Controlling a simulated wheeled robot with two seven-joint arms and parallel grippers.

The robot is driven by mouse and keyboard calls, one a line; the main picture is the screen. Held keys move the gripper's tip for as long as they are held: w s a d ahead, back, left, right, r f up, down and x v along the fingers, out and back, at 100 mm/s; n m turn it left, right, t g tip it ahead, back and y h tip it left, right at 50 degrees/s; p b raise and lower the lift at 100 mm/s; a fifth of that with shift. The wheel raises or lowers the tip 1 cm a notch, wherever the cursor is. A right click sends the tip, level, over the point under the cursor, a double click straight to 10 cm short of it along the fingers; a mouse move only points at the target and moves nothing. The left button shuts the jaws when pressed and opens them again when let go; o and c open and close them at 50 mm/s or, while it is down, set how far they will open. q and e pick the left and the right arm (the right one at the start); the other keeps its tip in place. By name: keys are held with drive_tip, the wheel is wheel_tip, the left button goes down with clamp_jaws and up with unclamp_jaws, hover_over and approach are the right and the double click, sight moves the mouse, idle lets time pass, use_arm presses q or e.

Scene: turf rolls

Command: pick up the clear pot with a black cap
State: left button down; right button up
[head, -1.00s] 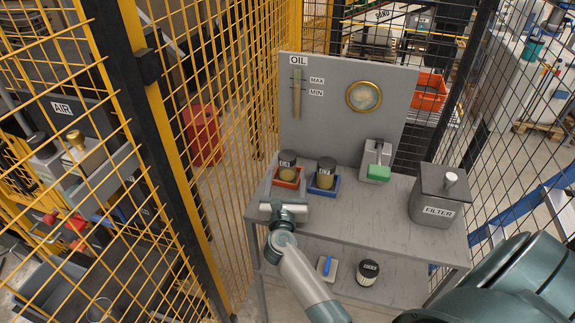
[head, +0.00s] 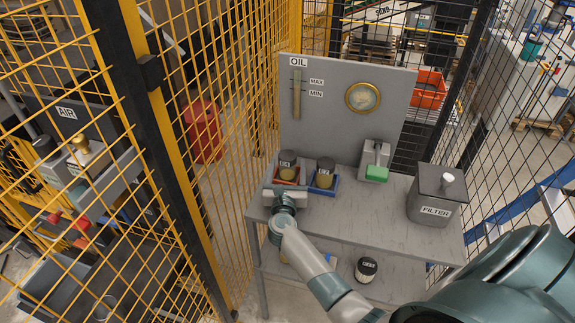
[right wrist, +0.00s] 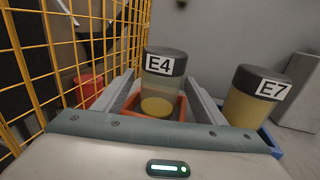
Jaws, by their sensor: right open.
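A clear pot labelled E4 (head: 287,164) with a black cap and some yellow content at its bottom stands upright in a small red tray (head: 277,181) on the grey bench. In the right wrist view the pot (right wrist: 163,88) stands between the two fingers of my right gripper (right wrist: 160,92). The gripper is open, with a finger on either side; contact cannot be told. In the head view my right gripper (head: 286,186) is at the front of the red tray. My left gripper is not in view.
A second black-capped pot, E7 (head: 325,171), with yellow content stands close on the right in a blue tray (head: 322,190). Behind rises a grey OIL panel (head: 330,110). A green-fronted device (head: 375,172) and FILTER box (head: 437,200) are further right. Yellow fence (head: 215,180) is left.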

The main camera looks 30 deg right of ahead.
sight(287, 156)
drive_tip(key=shift+c, duration=0.6)
drive_tip(key=c, duration=1.2)
drive_tip(key=shift+r, duration=0.1)
wheel_tip(287, 156, up, 10)
drive_tip(key=shift+f, duration=0.1)
